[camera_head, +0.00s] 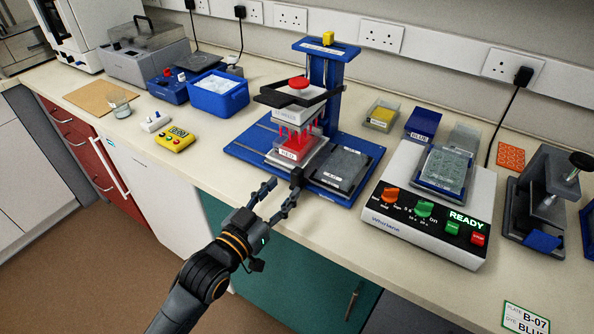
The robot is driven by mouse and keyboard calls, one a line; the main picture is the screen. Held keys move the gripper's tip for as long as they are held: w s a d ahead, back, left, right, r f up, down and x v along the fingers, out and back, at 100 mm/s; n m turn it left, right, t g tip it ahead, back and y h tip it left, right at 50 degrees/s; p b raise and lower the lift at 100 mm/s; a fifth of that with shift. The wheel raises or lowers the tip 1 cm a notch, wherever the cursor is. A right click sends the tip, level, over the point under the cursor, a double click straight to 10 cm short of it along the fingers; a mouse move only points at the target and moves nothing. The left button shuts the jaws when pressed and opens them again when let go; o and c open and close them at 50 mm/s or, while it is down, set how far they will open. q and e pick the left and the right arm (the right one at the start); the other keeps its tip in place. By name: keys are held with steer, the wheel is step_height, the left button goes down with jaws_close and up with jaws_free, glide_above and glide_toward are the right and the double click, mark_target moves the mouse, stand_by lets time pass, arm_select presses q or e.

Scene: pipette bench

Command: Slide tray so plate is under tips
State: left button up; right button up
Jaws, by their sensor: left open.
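A blue pipetting stand (323,75) stands in mid-bench, with a white head (292,117) topped by a red knob (299,83). Red tips (299,134) hang from the head directly over a red-labelled trough (289,155). A grey plate (343,166) lies to the right of the trough on the stand's blue base, not under the tips. A small black block (296,176), perhaps the tray handle, sticks out at the front between them. My left gripper (281,192) is open at the bench's front edge, its fingertips close to that block; whether they touch it I cannot tell.
To the right stands a white shaker (428,221) with a READY display and a clear-topped plate (445,172). A blue ice box (219,95) and a yellow timer (174,140) are to the left.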

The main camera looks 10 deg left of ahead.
mark_target(293, 178)
arm_select(q)
steer(key=x, duration=0.7)
steer(key=shift+p, duration=0.35)
steer(key=shift+s, duration=0.1)
jaws_close()
steer(key=shift+a, duration=0.1)
